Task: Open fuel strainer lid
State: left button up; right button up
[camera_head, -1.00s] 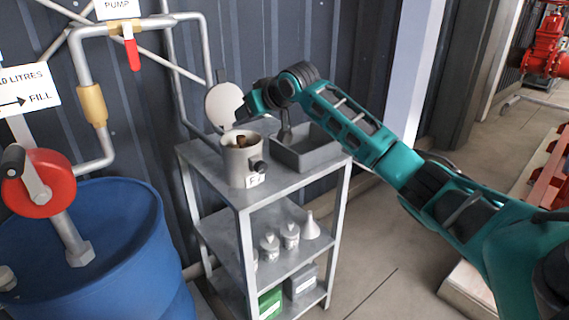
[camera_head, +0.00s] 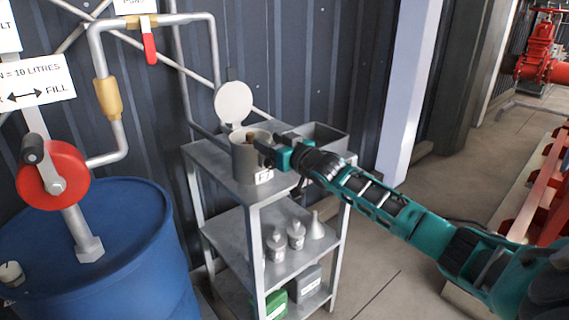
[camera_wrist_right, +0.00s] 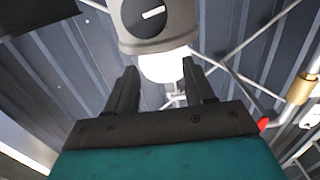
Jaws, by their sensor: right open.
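The fuel strainer (camera_head: 244,160) is a grey cylinder on the top shelf of a metal rack. Its round white lid (camera_head: 234,102) stands upright, tilted back behind the open mouth, and something brown shows inside. My right gripper (camera_head: 262,150) is at the strainer's right side, near its rim, and partly hides it. In the right wrist view the gripper (camera_wrist_right: 158,78) is open with nothing between its fingers. My left gripper is out of view.
A grey tray (camera_head: 330,135) sits on the top shelf behind my right wrist. A blue drum (camera_head: 100,245) with a red hand pump (camera_head: 52,175) is at the left. Pipes run along the wall behind.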

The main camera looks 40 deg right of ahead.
jog(key=s, duration=0.7)
jog(key=shift+s+d+f, duration=0.15)
jog(key=shift+s+d, duration=0.2)
jog(key=s+a+f+g, duration=0.2)
jog(key=s+a+f, duration=0.3)
jog(key=f, duration=0.3)
jog(key=s+a+f+n+g+y, duration=0.1)
jog(key=s+a+f, duration=0.45)
jog(key=f, duration=0.25)
jog(key=s+a+f+g, duration=0.2)
jog(key=s+a+f, duration=0.35)
jog(key=f, duration=0.25)
jog(key=s+a+f+g, duration=0.2)
jog(key=s+a+f, duration=0.3)
jog(key=s, duration=0.5)
jog(key=shift+a+n, duration=0.3)
jog(key=shift+a, duration=0.6)
jog(key=shift+w+d, duration=0.1)
jog(key=shift+w, duration=0.1)
